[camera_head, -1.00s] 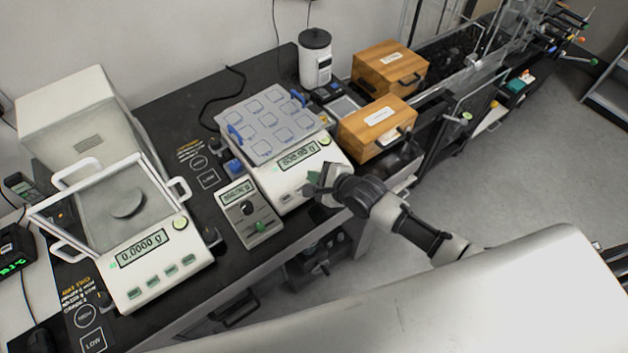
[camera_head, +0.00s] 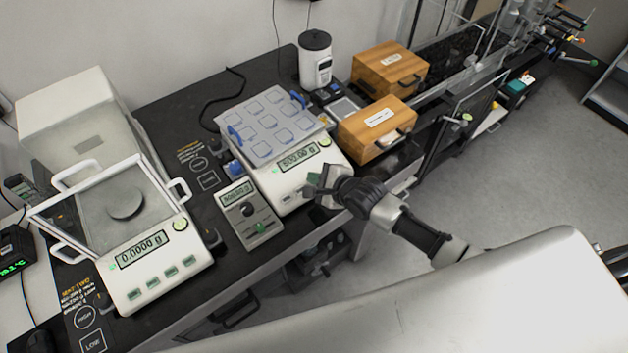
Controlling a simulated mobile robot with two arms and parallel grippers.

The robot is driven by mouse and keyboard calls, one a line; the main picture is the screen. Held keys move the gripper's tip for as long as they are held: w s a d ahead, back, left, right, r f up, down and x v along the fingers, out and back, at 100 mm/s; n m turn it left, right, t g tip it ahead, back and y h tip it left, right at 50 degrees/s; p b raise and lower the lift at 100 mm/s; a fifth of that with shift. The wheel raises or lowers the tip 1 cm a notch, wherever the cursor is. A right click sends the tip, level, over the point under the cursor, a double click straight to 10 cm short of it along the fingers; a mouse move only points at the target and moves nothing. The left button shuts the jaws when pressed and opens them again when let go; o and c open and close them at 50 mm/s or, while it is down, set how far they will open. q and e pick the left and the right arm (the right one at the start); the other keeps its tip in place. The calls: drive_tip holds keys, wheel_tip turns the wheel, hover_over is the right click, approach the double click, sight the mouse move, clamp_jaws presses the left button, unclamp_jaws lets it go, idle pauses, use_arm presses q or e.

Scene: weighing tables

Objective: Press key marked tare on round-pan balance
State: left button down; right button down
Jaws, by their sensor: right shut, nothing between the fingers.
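A white balance with a small round pan (camera_head: 126,204) inside an open glass-sided shield stands at the left. Its display (camera_head: 139,249) reads 0.0000 g, and a row of green keys (camera_head: 152,282) lies below; their markings are too small to read. A second white balance (camera_head: 296,172) to its right carries a grey-blue tray (camera_head: 268,124) that hides its pan. Its display (camera_head: 298,156) seems to read 500.00 g. My right gripper (camera_head: 315,181) is shut and empty at this second balance's front right, over its key area; contact cannot be told. My left gripper is not in view.
A small grey meter with a knob (camera_head: 248,209) stands between the balances. Wooden boxes (camera_head: 377,129) and a white canister (camera_head: 315,58) stand at the back right. The dark bench top (camera_head: 205,182) shows between the balances.

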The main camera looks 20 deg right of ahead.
drive_tip(key=shift+f, duration=0.1)
idle(0.7)
drive_tip(key=shift+w+f, duration=0.1)
drive_tip(key=shift+f, duration=0.2)
drive_tip(key=shift+w+f+b, duration=0.1)
drive_tip(key=shift+f+b, duration=0.25)
drive_tip(key=shift+f, duration=0.05)
idle(0.6)
drive_tip(key=shift+r, duration=0.1)
drive_tip(key=shift+s+r+p, duration=0.25)
drive_tip(key=shift+r+p, duration=0.45)
drive_tip(key=shift+p, duration=0.3)
drive_tip(key=r+p, duration=0.1)
drive_tip(key=p, duration=0.1)
drive_tip(key=s+r+p, duration=0.1)
drive_tip(key=r+p, duration=0.2)
drive_tip(key=shift+s+d+r+p, duration=0.15)
drive_tip(key=shift+d+r+p, duration=0.1)
drive_tip(key=shift+r+p, duration=0.15)
